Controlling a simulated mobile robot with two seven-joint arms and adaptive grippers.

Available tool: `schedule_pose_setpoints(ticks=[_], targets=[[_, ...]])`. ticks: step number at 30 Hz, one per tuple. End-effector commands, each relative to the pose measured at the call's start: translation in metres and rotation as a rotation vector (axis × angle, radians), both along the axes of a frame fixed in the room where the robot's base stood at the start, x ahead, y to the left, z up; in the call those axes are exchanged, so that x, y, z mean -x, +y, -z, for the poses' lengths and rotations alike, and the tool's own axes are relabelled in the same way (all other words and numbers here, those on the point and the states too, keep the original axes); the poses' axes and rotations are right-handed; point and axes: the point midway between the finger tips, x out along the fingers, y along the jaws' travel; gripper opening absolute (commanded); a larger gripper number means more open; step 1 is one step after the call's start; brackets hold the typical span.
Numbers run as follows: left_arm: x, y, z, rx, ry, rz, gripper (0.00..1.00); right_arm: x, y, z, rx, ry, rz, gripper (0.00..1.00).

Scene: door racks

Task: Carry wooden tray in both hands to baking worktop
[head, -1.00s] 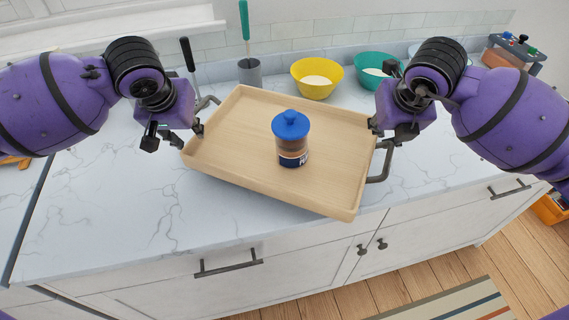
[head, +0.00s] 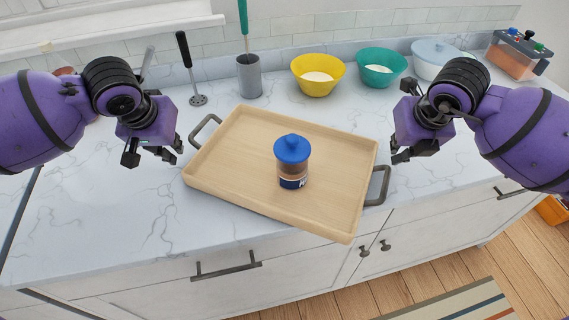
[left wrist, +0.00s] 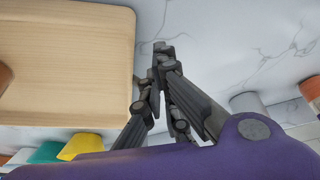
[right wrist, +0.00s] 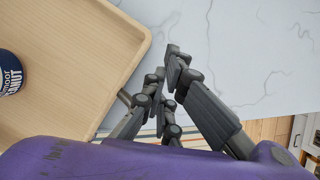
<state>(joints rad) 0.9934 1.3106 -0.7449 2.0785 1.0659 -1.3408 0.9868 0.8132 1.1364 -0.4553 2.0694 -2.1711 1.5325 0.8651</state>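The pale wooden tray (head: 232,140) lies flat on the white marbled worktop (head: 100,225), slightly askew, near its front edge. A jar with a blue lid (head: 292,160) stands upright in it. The tray's dark left handle (head: 205,131) and right handle (head: 379,186) are both free. My left gripper (head: 153,153) is open and empty, left of the left handle. My right gripper (head: 408,150) is open and empty, beyond the tray's right side. The tray also shows beside the fingers in the left wrist view (left wrist: 65,60) and the right wrist view (right wrist: 75,50).
A yellow bowl (head: 317,80), a teal bowl (head: 381,70) and a grey utensil holder (head: 249,78) stand along the back. The worktop left of the tray is clear.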

Motion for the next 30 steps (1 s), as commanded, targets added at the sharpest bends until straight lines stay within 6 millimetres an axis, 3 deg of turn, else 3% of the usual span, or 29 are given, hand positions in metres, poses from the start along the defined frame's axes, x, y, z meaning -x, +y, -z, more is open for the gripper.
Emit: schedule_pose_setpoints(ticks=[1, 3, 10, 16, 25, 30], targets=[[0.0, 0.003, 0.0, -0.001, 0.0, -0.002, 0.09, 0.0, -0.002, 0.001, 0.001, 0.001, 0.001, 0.0], [0.0, 0.005, 0.0, -0.002, 0.0, -0.002, 0.18, 0.0, -0.004, 0.001, 0.001, 0.001, 0.002, 0.0], [0.0, 0.006, 0.001, -0.005, 0.0, -0.002, 0.19, 0.0, -0.005, 0.001, 0.003, 0.002, 0.002, 0.0], [0.0, 0.006, 0.001, -0.006, 0.001, -0.002, 0.19, 0.0, -0.006, 0.001, 0.005, 0.002, 0.003, 0.23], [0.0, 0.006, 0.0, -0.006, 0.001, -0.003, 0.19, 0.0, -0.006, 0.001, 0.005, 0.002, 0.003, 0.23], [0.006, 0.006, -0.016, -0.006, -0.001, -0.002, 0.19, 0.0, -0.006, 0.001, 0.005, 0.002, 0.003, 0.23]])
